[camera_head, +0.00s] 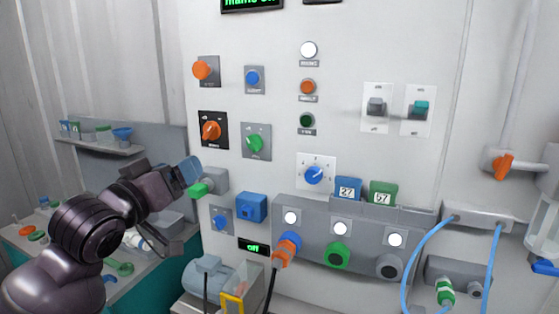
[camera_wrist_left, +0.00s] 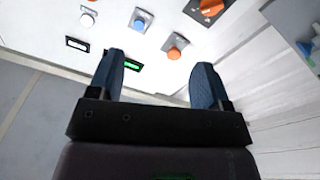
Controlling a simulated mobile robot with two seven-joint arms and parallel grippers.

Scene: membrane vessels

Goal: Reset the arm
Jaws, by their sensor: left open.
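My left arm (camera_head: 95,225) comes in from the left in the head view. Its gripper (camera_head: 190,172) is in front of the white control panel, close to a green-tipped grey fitting (camera_head: 205,185); I cannot tell whether they touch. In the left wrist view the two dark blue fingers of the left gripper (camera_wrist_left: 155,85) stand wide apart with nothing between them. Beyond them the panel shows an orange button (camera_wrist_left: 175,52) and a lit green display (camera_wrist_left: 131,64). My right gripper is in neither view.
The panel carries knobs, such as an orange one (camera_head: 211,131), and switches (camera_head: 376,106). A grey socket block (camera_head: 310,215) has an orange plug (camera_head: 287,247) with a black cable. Blue hoses (camera_head: 421,262) hang at the right. A bench and a shelf (camera_head: 100,143) with small vessels stand at the left.

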